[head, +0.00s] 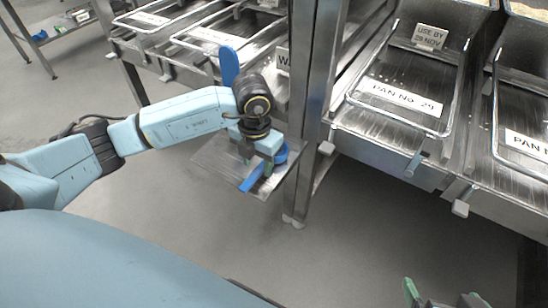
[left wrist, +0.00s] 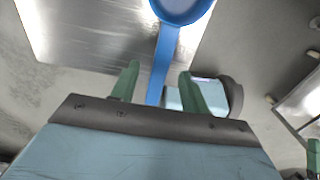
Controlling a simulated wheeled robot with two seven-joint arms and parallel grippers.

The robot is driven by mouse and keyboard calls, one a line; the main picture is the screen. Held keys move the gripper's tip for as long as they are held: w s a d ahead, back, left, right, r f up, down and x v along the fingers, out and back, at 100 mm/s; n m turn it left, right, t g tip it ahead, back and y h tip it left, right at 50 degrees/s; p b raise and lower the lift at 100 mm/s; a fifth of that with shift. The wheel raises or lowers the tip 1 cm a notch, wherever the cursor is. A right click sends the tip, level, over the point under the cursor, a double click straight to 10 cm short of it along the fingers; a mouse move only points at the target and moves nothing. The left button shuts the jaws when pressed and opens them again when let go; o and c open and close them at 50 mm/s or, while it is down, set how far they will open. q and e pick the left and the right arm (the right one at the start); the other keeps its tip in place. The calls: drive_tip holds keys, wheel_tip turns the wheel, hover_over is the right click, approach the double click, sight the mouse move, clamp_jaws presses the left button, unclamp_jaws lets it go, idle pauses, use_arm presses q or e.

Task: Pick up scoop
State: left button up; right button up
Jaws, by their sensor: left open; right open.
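A blue scoop (head: 251,183) lies on a small metal shelf (head: 216,168). Its round bowl shows right of my left gripper (head: 257,164) in the head view. In the left wrist view, the scoop's handle (left wrist: 163,62) runs between the two green fingertips of my left gripper (left wrist: 158,78), with the bowl beyond them at the top edge. The left gripper is open, with a finger on each side of the handle; contact cannot be told. My right gripper (head: 441,294) is open and empty at the bottom right of the head view, partly cut off.
A steel post (head: 318,80) stands right beside the shelf. Metal racks carry pans, including one labelled Pan No 29 (head: 402,105). A blue upright paddle-like thing (head: 229,64) shows behind my left wrist. Grey floor (head: 340,230) is clear below.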

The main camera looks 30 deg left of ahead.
sight(259, 170)
use_arm(q)
wheel_tip(259, 170, down, 3)
drive_tip(key=shift+w+f+b, duration=0.1)
drive_tip(key=shift+f+b, duration=0.05)
drive_tip(key=shift+b, duration=0.55)
drive_tip(key=shift+f, duration=0.1)
use_arm(e)
drive_tip(key=w+a+r+t+y, duration=0.1)
drive_tip(key=w+a+r+t, duration=0.1)
drive_tip(key=w+r+t, duration=0.2)
drive_tip(key=shift+a+r+t+y, duration=0.2)
drive_tip(key=shift+r+t+y, duration=0.1)
drive_tip(key=shift+r, duration=0.45)
drive_tip(key=shift+w, duration=0.1)
use_arm(q)
clamp_jaws()
drive_tip(key=shift+r, duration=0.2)
use_arm(e)
drive_tip(key=shift+f, duration=0.1)
